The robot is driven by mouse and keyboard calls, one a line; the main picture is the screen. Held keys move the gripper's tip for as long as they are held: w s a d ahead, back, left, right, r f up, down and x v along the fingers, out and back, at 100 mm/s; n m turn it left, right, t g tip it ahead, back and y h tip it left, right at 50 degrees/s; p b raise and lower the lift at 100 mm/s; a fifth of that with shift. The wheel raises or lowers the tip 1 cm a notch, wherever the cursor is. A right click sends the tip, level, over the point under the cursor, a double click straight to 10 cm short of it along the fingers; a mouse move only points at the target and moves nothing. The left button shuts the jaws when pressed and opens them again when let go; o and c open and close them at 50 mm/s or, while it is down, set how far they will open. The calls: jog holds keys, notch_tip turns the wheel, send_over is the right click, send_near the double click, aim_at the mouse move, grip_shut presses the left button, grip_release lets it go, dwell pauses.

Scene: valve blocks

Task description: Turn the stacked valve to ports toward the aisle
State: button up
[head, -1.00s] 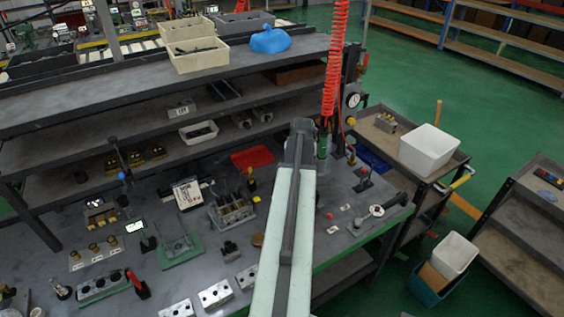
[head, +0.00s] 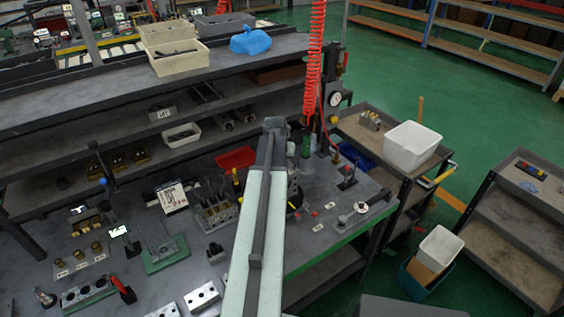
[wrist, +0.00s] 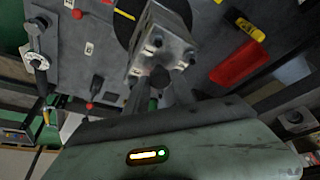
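The stacked valve, a grey metal block (wrist: 160,42) with small dark ports and light marks, stands on a black round disc (wrist: 124,22) in the wrist view. In the head view a grey part, probably the same valve (head: 293,183), shows just right of my arm, mostly hidden by it. My gripper (wrist: 160,88) is at the block's near side, its two dark fingers apart. A dark round knob (wrist: 160,76) shows between them. I see no clear grip on the block. The fingers are hidden in the head view.
A red tray (wrist: 239,63) and a yellow-capped item (wrist: 250,29) lie right of the valve in the wrist view. A lever fixture with a round dial (wrist: 36,60) is at left. A red coiled hose (head: 313,65) hangs behind my arm. Fittings crowd the bench's left.

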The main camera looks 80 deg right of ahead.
jog(key=o, duration=0.4)
jog(key=shift+d, duration=0.25)
jog(key=shift+a, duration=0.1)
jog(key=p+v, duration=0.7)
jog(key=shift+a+r, duration=0.2)
jog(key=shift+r, duration=0.15)
jog(key=shift+s, duration=0.15)
